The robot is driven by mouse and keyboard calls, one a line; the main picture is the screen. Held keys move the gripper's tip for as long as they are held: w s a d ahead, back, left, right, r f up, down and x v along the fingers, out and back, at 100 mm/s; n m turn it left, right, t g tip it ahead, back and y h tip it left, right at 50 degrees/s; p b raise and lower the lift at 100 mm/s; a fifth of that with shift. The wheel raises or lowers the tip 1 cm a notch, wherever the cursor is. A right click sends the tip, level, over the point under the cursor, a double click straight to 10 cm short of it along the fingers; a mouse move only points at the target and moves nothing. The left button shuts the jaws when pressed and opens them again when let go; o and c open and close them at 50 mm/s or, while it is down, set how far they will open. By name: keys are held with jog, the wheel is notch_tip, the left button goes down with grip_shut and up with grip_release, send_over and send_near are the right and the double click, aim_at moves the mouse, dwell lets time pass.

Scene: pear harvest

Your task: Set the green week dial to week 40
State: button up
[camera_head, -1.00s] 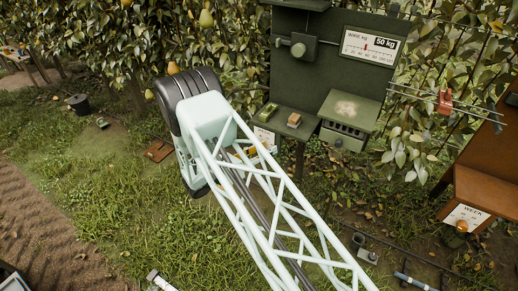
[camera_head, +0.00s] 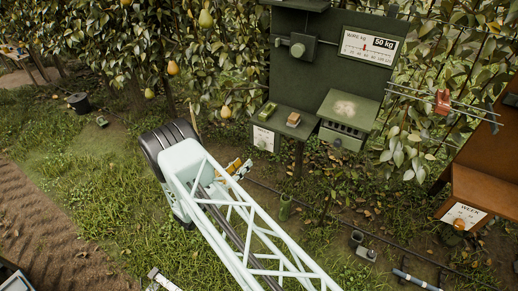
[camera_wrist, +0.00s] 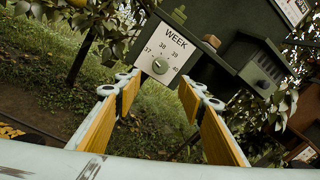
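The green week dial (camera_wrist: 159,66) is a round knob on a white plate marked WEEK, with 37, 38, 39 and 40 printed around it. In the wrist view it lies ahead, between the fingertips and beyond them, apart from both. I cannot tell which number the knob points at. In the head view its white plate (camera_head: 263,138) hangs at the left end of the green stand. My gripper (camera_wrist: 158,88) is open and empty, its yellow pads facing each other. In the head view its tip (camera_head: 238,168) shows partly behind my arm, below and left of the plate.
A brown stand with another WEEK plate (camera_head: 464,216) and a brass-coloured knob is at the right. The green stand carries a kg scale (camera_head: 370,47) and a vented box (camera_head: 347,113). Pear foliage hangs behind. Grass is mostly open around my arm.

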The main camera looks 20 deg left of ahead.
aim_at(260, 148)
jog(key=shift+w, duration=0.15)
jog(key=shift+x, duration=6.7)
jog(key=shift+f, duration=0.1)
jog(key=c, duration=0.8)
